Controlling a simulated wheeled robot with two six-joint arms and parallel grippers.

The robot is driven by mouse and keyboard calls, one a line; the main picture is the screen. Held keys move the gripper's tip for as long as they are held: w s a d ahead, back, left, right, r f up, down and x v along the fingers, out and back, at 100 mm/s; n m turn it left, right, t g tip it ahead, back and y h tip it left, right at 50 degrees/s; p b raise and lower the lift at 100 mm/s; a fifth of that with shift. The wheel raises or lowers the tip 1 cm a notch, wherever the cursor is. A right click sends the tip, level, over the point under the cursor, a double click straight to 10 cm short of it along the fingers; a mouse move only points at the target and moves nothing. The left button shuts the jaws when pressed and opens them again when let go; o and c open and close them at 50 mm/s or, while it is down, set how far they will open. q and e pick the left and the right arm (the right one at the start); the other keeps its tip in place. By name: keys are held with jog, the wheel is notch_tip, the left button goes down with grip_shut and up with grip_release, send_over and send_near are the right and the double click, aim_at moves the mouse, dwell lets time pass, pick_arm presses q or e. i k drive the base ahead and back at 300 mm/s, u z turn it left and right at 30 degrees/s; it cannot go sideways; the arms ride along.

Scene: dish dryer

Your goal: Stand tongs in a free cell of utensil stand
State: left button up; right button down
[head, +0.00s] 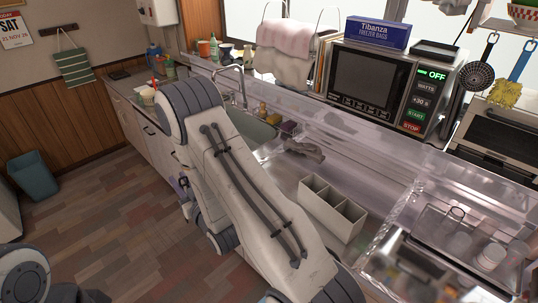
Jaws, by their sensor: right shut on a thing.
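The utensil stand (328,213) is a pale open-topped box on the counter, divided into cells, and the cells that show look empty. My right arm crosses the middle of the head view and bends down toward the floor side. My right gripper (181,184) shows only as a small part left of that arm, in front of the cabinets and away from the stand. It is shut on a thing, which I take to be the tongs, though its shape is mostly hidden. My left gripper is out of view; only part of my left arm shows at lower left.
A sink (250,134) with a faucet lies behind my right arm. A grey crumpled-looking item (305,150) lies behind the stand. A tray with glasses (465,250) is at right.

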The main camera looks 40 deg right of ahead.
aim_at(311, 204)
jog(key=u, duration=0.2)
jog(key=i, duration=3.35)
jog(key=z, duration=3.7)
